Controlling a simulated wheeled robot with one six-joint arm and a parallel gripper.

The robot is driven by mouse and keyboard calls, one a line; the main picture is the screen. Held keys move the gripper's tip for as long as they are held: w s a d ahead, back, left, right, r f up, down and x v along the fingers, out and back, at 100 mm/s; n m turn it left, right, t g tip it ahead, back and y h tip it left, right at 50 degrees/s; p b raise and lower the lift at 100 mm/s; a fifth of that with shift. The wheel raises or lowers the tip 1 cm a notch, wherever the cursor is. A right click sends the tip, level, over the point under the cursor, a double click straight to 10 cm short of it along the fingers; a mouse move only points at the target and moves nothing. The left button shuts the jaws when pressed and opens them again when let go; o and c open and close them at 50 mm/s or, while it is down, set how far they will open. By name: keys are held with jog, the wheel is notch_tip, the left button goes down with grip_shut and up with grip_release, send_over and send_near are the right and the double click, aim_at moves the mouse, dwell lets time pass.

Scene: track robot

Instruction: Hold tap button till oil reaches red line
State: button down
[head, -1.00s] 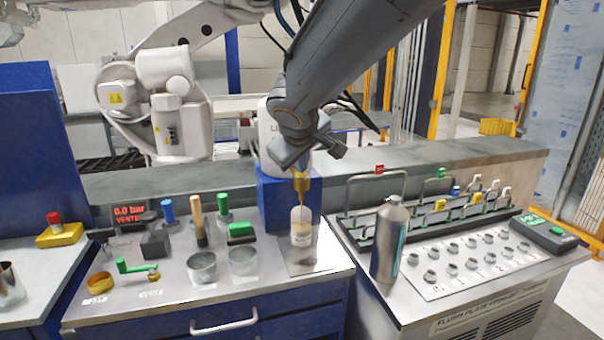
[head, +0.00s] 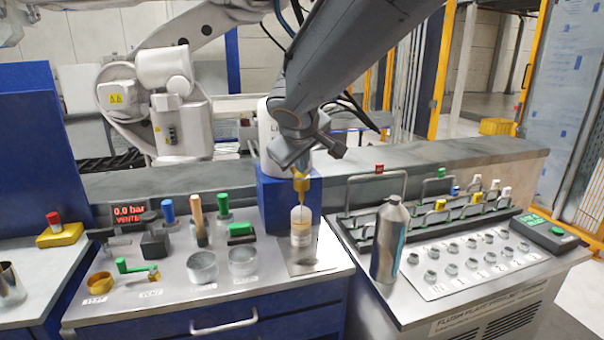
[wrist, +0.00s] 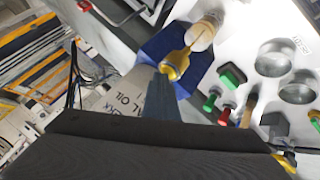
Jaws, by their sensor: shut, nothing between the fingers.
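The oil container (head: 268,140), a white cylinder lettered OIL, stands on a blue block (head: 267,205). Its brass tap (head: 302,184) sits above a clear cup (head: 301,220). A thin yellow stream runs from the tap into the cup, which holds some pale yellow oil. My gripper (head: 289,160) is shut and empty, its tips at the top of the tap. The wrist view shows the shut fingers (wrist: 161,97) reaching the tap (wrist: 176,62), and the cup (wrist: 203,32) beyond. The tap button is hidden by the fingers, so contact cannot be told. I cannot make out the red line.
Left of the cup are two metal beakers (head: 202,267), a green-handled valve (head: 138,266) and several upright tools. A silver bottle (head: 390,240) stands to the right, beside the flush plate (head: 470,262) and wire rack. A large white robot arm (head: 165,90) is behind.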

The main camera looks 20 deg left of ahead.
aim_at(302, 176)
dwell(0.4)
jog(key=shift+r+p, duration=0.6)
jog(key=shift+r, duration=0.25)
notch_tip(302, 176, up, 5)
jog(key=p, duration=0.4)
